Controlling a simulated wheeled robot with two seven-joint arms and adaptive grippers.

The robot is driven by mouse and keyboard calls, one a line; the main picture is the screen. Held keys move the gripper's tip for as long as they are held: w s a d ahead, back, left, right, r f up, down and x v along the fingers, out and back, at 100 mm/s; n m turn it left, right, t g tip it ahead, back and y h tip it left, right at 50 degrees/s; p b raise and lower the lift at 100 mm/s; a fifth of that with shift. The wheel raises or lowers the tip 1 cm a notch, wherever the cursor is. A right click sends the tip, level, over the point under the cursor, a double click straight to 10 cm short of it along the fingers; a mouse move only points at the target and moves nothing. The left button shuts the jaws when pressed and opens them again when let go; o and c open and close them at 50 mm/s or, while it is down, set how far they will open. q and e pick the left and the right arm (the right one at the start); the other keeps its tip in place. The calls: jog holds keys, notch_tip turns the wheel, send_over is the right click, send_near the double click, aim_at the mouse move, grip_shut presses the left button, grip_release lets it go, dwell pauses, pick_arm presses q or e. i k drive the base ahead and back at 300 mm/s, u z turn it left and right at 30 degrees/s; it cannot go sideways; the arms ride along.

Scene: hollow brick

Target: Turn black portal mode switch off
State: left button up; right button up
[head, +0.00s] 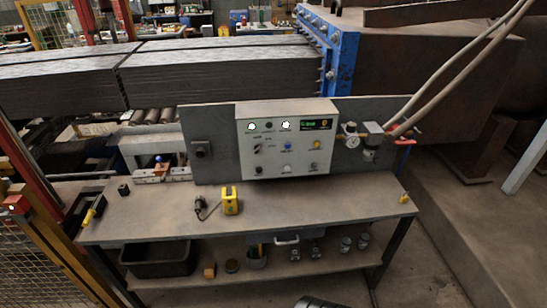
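A light grey control panel (243,160) stands upright at the back of the workbench. It carries a small black selector switch (257,149) at its left, below two lit white lamps (286,125). This may be the portal mode switch; its label and exact position are too small to read. Another small black knob (268,125) sits between the lamps. A blue button (287,146) and a yellow button (317,145) are to the right. Neither gripper is clearly in view, and nothing touches the panel. A small grey and black part shows at the bottom edge; it may be mine.
The workbench (165,215) holds a yellow device (230,201) and a black connector (203,209) in front of the panel. A gauge with hoses (350,129) stands right of the panel. A lower shelf holds a black bin (160,262) and several jars. The bench's right half is mostly clear.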

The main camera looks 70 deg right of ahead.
aim_at(258, 147)
jog(key=k, duration=0.4)
jog(key=z, duration=0.75)
